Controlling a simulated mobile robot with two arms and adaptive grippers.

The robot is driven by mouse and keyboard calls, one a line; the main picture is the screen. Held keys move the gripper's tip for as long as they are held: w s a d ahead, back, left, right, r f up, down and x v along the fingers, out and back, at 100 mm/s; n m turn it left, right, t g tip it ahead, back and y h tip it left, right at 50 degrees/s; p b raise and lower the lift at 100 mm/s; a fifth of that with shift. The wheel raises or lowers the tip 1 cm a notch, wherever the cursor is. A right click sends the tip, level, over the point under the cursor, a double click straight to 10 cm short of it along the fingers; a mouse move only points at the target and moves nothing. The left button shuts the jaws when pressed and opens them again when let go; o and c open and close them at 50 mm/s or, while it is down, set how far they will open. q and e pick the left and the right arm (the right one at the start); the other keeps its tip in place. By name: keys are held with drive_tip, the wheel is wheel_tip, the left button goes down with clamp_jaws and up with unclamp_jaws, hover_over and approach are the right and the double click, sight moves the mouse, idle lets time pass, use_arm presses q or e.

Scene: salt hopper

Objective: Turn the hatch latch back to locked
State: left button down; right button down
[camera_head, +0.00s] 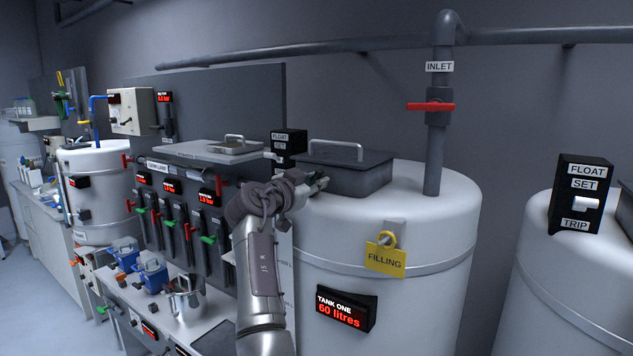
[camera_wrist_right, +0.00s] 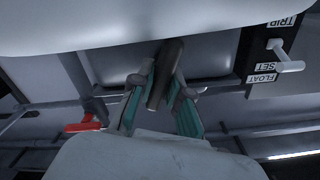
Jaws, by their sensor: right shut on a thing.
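The dark grey hatch (camera_head: 345,173) with a light bar handle sits closed on top of the white tank one (camera_head: 400,225). My right gripper (camera_head: 321,183) is at the front left of the hatch, low beside its lid. In the right wrist view my right gripper (camera_wrist_right: 165,98) has its teal-lined fingers on both sides of a dark rounded bar, the hatch latch (camera_wrist_right: 166,72), and is shut on it. In the head view the latch is hidden by the gripper, so its turn angle cannot be told there. My left gripper is not in view.
A black float switch box (camera_head: 289,141) stands behind the hatch. An inlet pipe (camera_head: 434,150) with a red valve handle (camera_head: 431,106) rises at the right of the hatch. A yellow filling tag (camera_head: 385,258) hangs on the tank front. A second white tank (camera_head: 560,290) stands at right.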

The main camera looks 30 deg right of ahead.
drive_tip(key=shift+f+b, duration=0.1)
drive_tip(key=shift+b, duration=0.6)
drive_tip(key=m+b, duration=0.2)
drive_tip(key=b, duration=0.1)
drive_tip(key=m+b, duration=0.2)
drive_tip(key=b, duration=0.2)
drive_tip(key=shift+s+d+f+m, duration=0.15)
drive_tip(key=shift+m, duration=0.25)
drive_tip(key=shift+m+b, duration=0.35)
drive_tip(key=shift+m, duration=0.05)
drive_tip(key=m+b, duration=0.2)
drive_tip(key=m, duration=0.1)
drive_tip(key=shift+m, duration=0.3)
drive_tip(key=shift+m+b, duration=0.55)
drive_tip(key=shift+m, duration=1.35)
drive_tip(key=c, duration=1.1)
unclamp_jaws()
drive_tip(key=shift+d, duration=0.1)
